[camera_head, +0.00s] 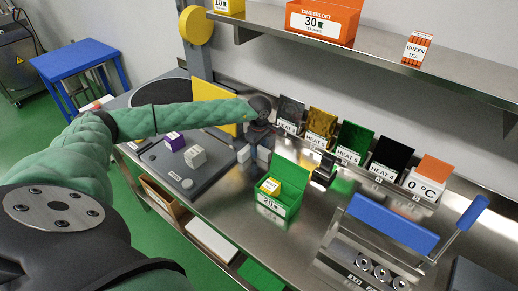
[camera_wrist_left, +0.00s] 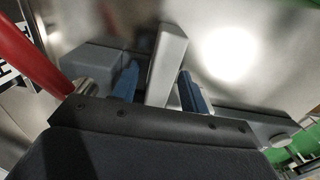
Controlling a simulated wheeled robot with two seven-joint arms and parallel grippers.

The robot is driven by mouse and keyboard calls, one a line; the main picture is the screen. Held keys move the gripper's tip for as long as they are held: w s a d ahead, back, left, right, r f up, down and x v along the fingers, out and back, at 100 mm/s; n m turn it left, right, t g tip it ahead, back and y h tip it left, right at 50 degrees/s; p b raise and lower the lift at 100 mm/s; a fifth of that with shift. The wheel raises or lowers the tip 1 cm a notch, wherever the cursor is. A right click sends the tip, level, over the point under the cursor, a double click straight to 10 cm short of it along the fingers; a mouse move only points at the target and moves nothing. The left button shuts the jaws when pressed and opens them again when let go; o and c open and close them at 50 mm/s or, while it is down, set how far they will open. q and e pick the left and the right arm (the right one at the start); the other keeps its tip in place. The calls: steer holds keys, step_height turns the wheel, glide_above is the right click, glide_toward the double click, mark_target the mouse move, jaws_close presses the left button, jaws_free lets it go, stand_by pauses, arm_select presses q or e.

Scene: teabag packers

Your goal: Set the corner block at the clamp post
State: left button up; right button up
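My left gripper (camera_head: 262,152) points down at the steel bench top, between the dark grey board and the row of coloured cards. In the left wrist view its two blue fingers (camera_wrist_left: 158,82) are apart, with a light grey upright block (camera_wrist_left: 168,52) between or just beyond them. A gap shows on the block's left side; contact on the right cannot be told. A pale grey block (camera_head: 243,154) stands just left of the gripper in the head view. I cannot tell for sure which piece is the corner block or the clamp post. My right gripper is not in view.
A dark grey board (camera_head: 178,172) carries a purple-and-white box (camera_head: 175,141) and a pale box (camera_head: 195,156). A green box (camera_head: 285,190) stands in front of the gripper. Heat-labelled cards (camera_head: 352,138) stand behind. A red bar (camera_wrist_left: 32,45) crosses the wrist view's left side.

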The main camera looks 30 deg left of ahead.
arm_select(q)
steer(key=shift+r, duration=0.1)
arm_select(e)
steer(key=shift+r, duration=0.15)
arm_select(q)
steer(key=shift+r, duration=0.45)
step_height(320, 180, up, 3)
steer(key=shift+f+b, duration=0.2)
steer(key=shift+b, duration=0.65)
step_height(320, 180, up, 8)
steer(key=b, duration=0.3)
steer(key=shift+r, duration=0.25)
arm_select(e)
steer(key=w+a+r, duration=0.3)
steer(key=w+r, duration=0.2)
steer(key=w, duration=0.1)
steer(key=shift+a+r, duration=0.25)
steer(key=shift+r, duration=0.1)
